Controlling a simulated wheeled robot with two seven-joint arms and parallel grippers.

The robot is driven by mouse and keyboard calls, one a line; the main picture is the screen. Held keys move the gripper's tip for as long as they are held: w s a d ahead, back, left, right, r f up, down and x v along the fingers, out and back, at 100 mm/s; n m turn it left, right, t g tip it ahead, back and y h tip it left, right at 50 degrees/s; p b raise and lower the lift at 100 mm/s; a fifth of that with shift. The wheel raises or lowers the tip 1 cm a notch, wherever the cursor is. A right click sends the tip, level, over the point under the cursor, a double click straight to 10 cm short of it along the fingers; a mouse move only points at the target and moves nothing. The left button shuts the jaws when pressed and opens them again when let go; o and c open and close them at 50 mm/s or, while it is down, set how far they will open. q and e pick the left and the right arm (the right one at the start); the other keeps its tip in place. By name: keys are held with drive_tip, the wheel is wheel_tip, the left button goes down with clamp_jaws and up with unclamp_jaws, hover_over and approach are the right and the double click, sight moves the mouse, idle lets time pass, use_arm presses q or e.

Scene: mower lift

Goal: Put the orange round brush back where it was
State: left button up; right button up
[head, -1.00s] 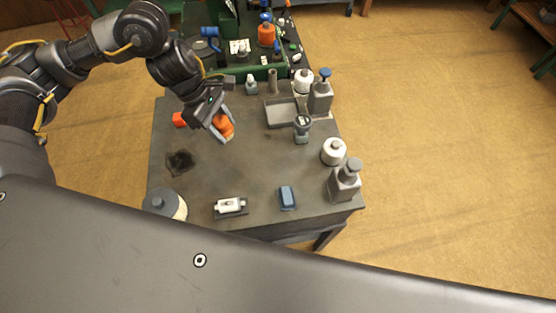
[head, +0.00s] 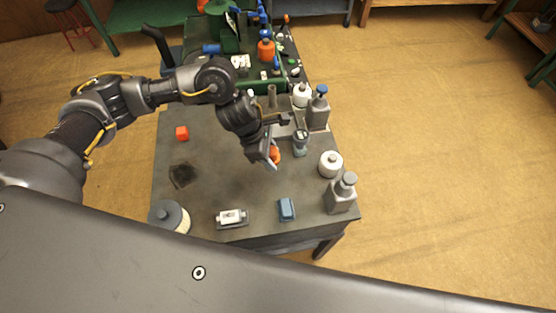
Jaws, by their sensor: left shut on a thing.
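My left gripper (head: 271,160) is shut on the orange round brush (head: 276,154), over the middle of the grey table (head: 225,175). The brush is largely hidden by the fingers, and I cannot tell whether it touches the table top. A dark smudge-like patch (head: 182,175) lies on the table's left part. My right gripper is not in view.
A grey tray behind my gripper is partly hidden. Bottles (head: 341,193) and a white round container (head: 330,164) line the right edge. A blue block (head: 287,209) and a white device (head: 232,217) lie in front. The table's centre-left is clear.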

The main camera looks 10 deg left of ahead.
use_arm(q)
drive_tip(key=shift+w+d+f, duration=0.15)
drive_tip(key=shift+d+f, duration=0.5)
drive_tip(key=shift+f, duration=0.2)
drive_tip(key=shift+d+f, duration=0.3)
wheel_tip(320, 180, down, 2)
drive_tip(key=shift+f+p, duration=0.1)
drive_tip(key=shift+p, duration=0.9)
drive_tip(key=shift+f, duration=0.45)
drive_tip(key=shift+f+b, duration=0.2)
drive_tip(key=shift+b, duration=0.15)
drive_tip(key=o, duration=1)
drive_tip(key=shift+r, duration=0.1)
drive_tip(key=shift+o, duration=0.2)
